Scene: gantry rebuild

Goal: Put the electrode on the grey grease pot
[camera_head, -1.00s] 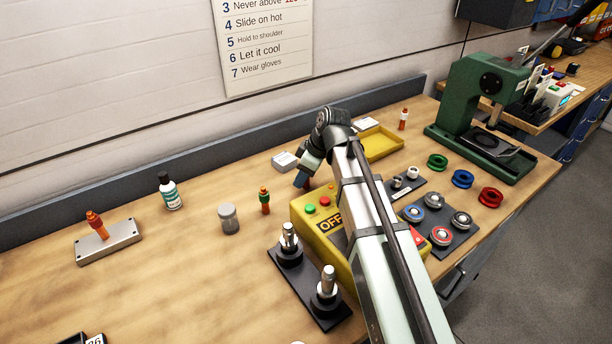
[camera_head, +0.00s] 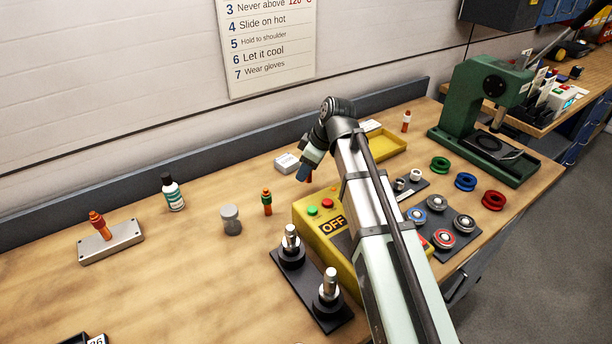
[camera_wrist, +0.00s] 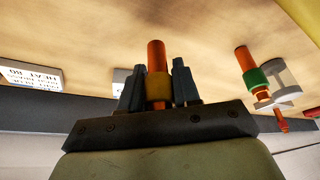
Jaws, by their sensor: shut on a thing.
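My gripper (camera_wrist: 158,88) is shut on an orange electrode (camera_wrist: 156,60) with a yellow-brown band, between its two dark fingers in the wrist view. In the head view my gripper (camera_head: 304,173) is above the bench, behind the yellow box, and mostly hides this electrode. The grey grease pot (camera_head: 231,220) stands upright on the bench to the left, apart from my gripper. It also shows in the wrist view (camera_wrist: 283,82), partly behind a green-banded electrode (camera_head: 267,202). Nothing is seen on the pot's lid.
A bottle (camera_head: 172,193) stands left of the pot. A grey block (camera_head: 112,243) holds a red-banded electrode (camera_head: 98,222). The yellow box (camera_head: 312,232) and a black stand (camera_head: 310,290) with metal posts are in front. Another orange electrode (camera_head: 406,121) stands near the yellow tray (camera_head: 390,150).

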